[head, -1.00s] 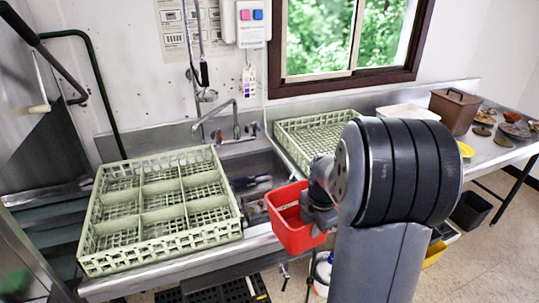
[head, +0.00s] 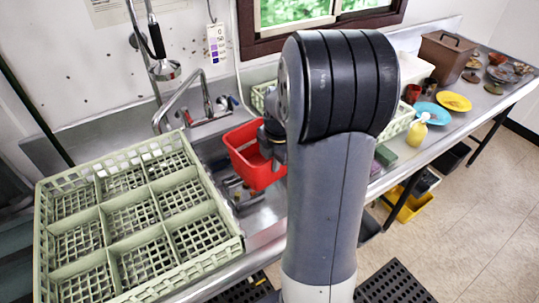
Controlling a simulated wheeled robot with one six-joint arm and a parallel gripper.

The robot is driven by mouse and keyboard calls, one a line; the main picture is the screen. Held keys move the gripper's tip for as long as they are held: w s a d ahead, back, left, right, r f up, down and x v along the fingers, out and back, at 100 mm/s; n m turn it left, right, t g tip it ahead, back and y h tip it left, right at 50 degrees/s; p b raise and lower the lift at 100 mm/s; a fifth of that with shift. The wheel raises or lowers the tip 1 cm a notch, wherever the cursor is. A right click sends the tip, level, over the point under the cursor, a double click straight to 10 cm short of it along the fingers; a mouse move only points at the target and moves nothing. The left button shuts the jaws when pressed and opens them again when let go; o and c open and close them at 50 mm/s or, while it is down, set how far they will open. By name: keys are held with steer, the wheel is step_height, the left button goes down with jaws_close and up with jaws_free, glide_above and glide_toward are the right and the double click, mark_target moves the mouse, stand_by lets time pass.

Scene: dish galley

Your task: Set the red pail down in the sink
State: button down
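The red pail (head: 252,168) hangs upright over the right part of the sink (head: 215,150), near the faucet (head: 190,105). My gripper (head: 272,140) is at the pail's right side and appears to hold it by the rim. The fingertips are largely hidden by my arm and the pail wall. The pail looks empty inside. Its base hides part of the basin, and I cannot tell how high it is above the basin floor. Some dark and metal items (head: 238,192) lie in the sink below and left of the pail.
A green compartment rack (head: 130,225) covers the counter left of the basin. A second green rack (head: 398,122) is right of the sink, partly behind my arm. A spray head (head: 165,69) hangs above.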

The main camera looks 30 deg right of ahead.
step_height(320, 180, down, 35)
steer(key=b, duration=2.7)
steer(key=shift+s, duration=0.1)
steer(key=c, duration=1.6)
jaws_free()
step_height(320, 180, up, 10)
steer(key=shift+r+p, duration=0.1)
steer(key=shift+p, duration=0.8)
steer(key=shift+f, duration=0.2)
step_height(320, 180, down, 10)
steer(key=b, duration=0.2)
steer(key=shift+r+p, duration=2)
steer(key=shift+r, duration=0.35)
